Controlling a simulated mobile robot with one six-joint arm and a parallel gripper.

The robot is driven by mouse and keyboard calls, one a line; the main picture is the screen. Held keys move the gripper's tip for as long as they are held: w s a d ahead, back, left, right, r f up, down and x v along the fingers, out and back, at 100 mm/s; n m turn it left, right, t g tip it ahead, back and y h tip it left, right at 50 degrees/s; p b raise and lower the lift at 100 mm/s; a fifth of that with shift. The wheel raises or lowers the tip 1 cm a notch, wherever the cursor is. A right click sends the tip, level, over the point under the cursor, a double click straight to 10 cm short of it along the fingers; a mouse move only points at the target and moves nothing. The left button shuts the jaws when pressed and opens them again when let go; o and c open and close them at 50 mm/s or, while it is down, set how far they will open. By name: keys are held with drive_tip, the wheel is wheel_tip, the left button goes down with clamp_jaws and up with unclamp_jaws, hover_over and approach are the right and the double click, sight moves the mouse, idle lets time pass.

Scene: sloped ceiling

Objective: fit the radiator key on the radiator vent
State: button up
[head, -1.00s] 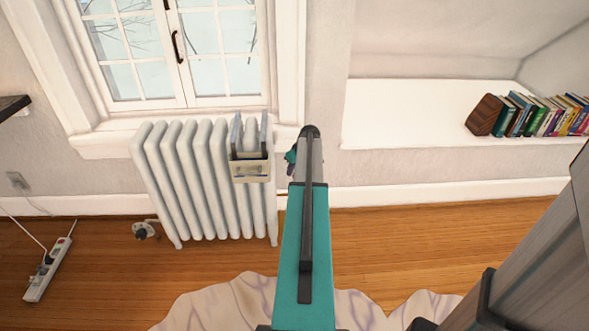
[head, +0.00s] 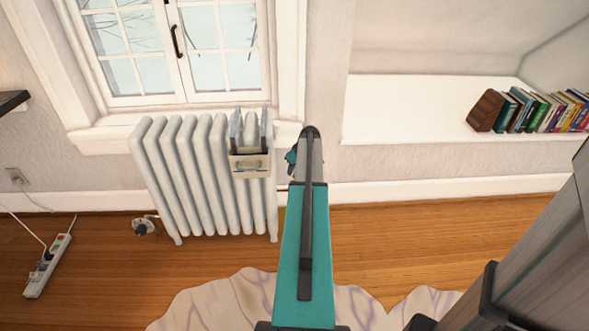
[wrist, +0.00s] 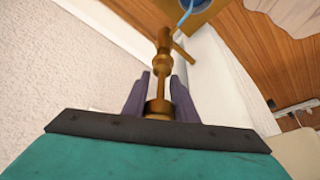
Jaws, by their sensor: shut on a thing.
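The radiator key (wrist: 160,107), a brass piece, is between the two purple-grey fingers of my gripper (wrist: 160,88) in the wrist view, and the fingers are shut on it. Its stem points away from me, toward a wider brass part with a short side bar; I cannot tell whether that part belongs to the key or is separate. The white ribbed radiator (head: 200,175) stands below the window in the head view, and its white side shows right of the key in the wrist view (wrist: 220,90). I cannot make out the vent for sure. My arm hides most of my gripper in the head view.
A cream holder (head: 249,164) hangs on the radiator's right end, close to my gripper. A power strip (head: 48,265) lies on the floor at left, and a valve (head: 145,227) sits at the radiator's lower left. Books (head: 530,111) stand on the white ledge at right.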

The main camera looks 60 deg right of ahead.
drive_tip(key=shift+f+b, duration=0.35)
drive_tip(key=shift+f, duration=0.8)
drive_tip(key=o, duration=1.2)
drive_tip(key=p+v, duration=0.2)
drive_tip(key=v, duration=1.1)
drive_tip(key=shift+s+r, duration=0.2)
drive_tip(key=shift+r, duration=0.15)
